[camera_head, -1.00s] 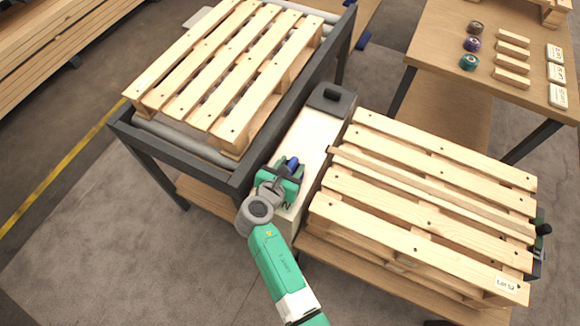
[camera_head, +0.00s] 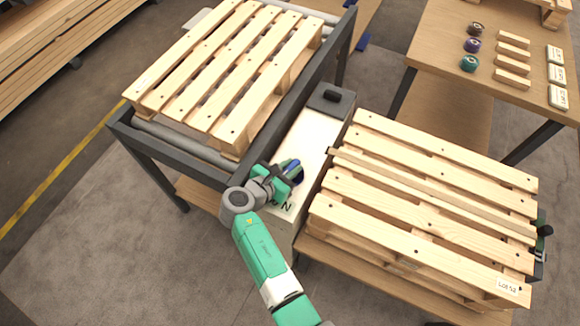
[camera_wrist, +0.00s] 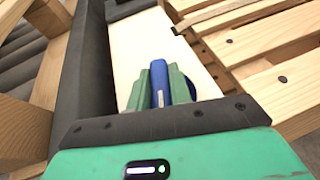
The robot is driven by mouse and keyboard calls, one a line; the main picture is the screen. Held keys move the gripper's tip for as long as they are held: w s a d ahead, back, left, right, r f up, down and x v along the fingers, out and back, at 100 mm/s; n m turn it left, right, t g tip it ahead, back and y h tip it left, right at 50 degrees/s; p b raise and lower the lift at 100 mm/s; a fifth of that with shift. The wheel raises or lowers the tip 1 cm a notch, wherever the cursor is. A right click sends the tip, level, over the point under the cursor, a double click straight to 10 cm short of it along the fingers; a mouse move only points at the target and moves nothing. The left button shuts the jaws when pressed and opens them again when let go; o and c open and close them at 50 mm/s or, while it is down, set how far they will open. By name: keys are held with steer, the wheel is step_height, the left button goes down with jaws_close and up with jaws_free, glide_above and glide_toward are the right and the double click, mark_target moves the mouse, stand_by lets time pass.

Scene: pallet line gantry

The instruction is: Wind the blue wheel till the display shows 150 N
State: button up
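The blue wheel (camera_head: 297,168) is on the pale top of a narrow box (camera_head: 312,140) between two pallets. My gripper (camera_head: 288,173) is at the wheel, and its green fingers cover much of it. In the wrist view the blue wheel (camera_wrist: 158,82) fills the narrow gap between the green fingers (camera_wrist: 160,92), which look shut on it. A dark letter N (camera_head: 286,207) shows on the box top just below the gripper. No display reading can be made out; my gripper and arm cover part of that area.
A pallet (camera_head: 230,70) lies on a dark-framed roller stand to the left. Another pallet (camera_head: 425,205) stands close to the right of the box. A dark block with a handle (camera_head: 331,98) is at the box's far end. A table (camera_head: 440,40) with small coloured rolls is at the upper right.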

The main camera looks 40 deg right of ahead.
steer(key=o, duration=0.4)
steer(key=p+v, duration=0.3)
steer(key=v, duration=0.4)
steer(key=shift+d+r, duration=0.1)
steer(key=shift+r, duration=0.05)
steer(key=shift+a, duration=0.5)
